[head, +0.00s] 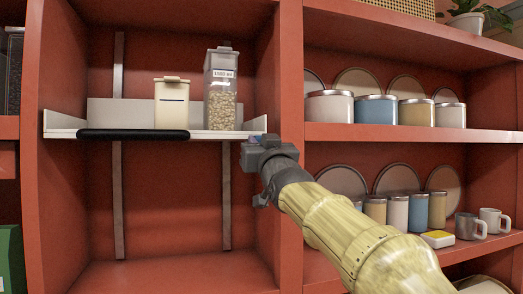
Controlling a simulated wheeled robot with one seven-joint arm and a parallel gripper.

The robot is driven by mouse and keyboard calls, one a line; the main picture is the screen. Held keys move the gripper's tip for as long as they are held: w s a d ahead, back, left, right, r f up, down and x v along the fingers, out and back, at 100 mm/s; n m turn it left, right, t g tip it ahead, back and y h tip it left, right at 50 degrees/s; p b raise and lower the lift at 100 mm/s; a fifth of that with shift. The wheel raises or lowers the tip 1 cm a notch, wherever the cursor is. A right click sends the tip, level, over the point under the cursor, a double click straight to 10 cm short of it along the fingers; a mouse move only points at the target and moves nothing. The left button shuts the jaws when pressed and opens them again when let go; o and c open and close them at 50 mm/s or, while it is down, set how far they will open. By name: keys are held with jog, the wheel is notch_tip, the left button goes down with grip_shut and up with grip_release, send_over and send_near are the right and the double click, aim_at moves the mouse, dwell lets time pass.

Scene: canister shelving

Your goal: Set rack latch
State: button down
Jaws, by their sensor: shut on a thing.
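The white rack (215,134) is a pull-out shelf in the left bay of the red shelving, with a black padded handle (133,134) along its front edge. My gripper (254,147) is at the rack's right front corner, with its arm reaching in from the lower right.
A cream canister (172,103) and a clear canister of pale pieces (221,95) stand upright on the rack. The red post (291,75) is close to my gripper's right. Lidded tins, plates and mugs (493,221) fill the right shelves. Below the rack is free room.

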jog(key=shift+d, duration=0.25)
jog(key=c, duration=1.7)
grip_release()
jog(key=o, duration=0.3)
jog(key=shift+w+d, duration=0.15)
jog(key=shift+d, duration=0.1)
jog(key=shift+a, duration=0.15)
jog(key=b+v, duration=0.7)
jog(key=v, duration=1)
jog(key=shift+f, duration=0.2)
